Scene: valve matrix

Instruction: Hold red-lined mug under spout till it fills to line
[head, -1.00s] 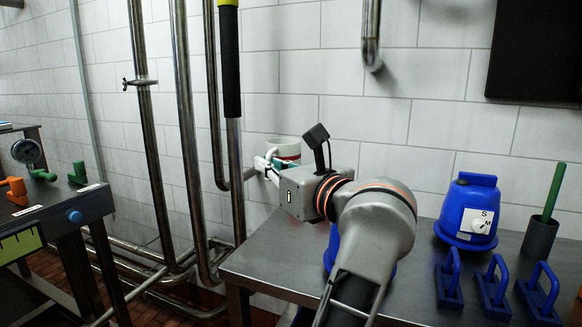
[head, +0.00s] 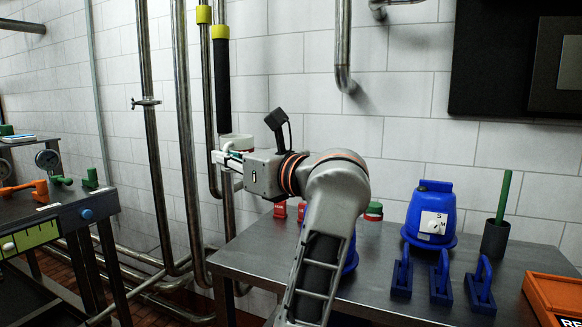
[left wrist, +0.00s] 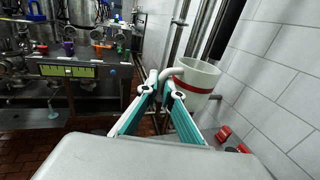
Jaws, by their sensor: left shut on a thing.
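The white mug with a red band (left wrist: 198,82) shows in the left wrist view, roughly upright, just beyond and right of the fingertips. My left gripper (left wrist: 161,88) is shut on the mug's handle. In the head view the mug's pale rim (head: 237,139) shows behind my left gripper (head: 222,158), in front of the wall pipes. The arm hides its lower part. A steel pipe with a bent lower end (head: 343,50) hangs on the wall to the right of the mug, apart from it; I cannot tell whether it is the spout. The mug's inside is not visible.
A steel table (head: 385,262) holds a blue tub (head: 432,213), several blue handled blocks (head: 440,278) and a dark cup with a green rod (head: 495,237). Upright pipes (head: 182,130) stand close behind the mug. A bench with gauges (head: 70,235) is at left.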

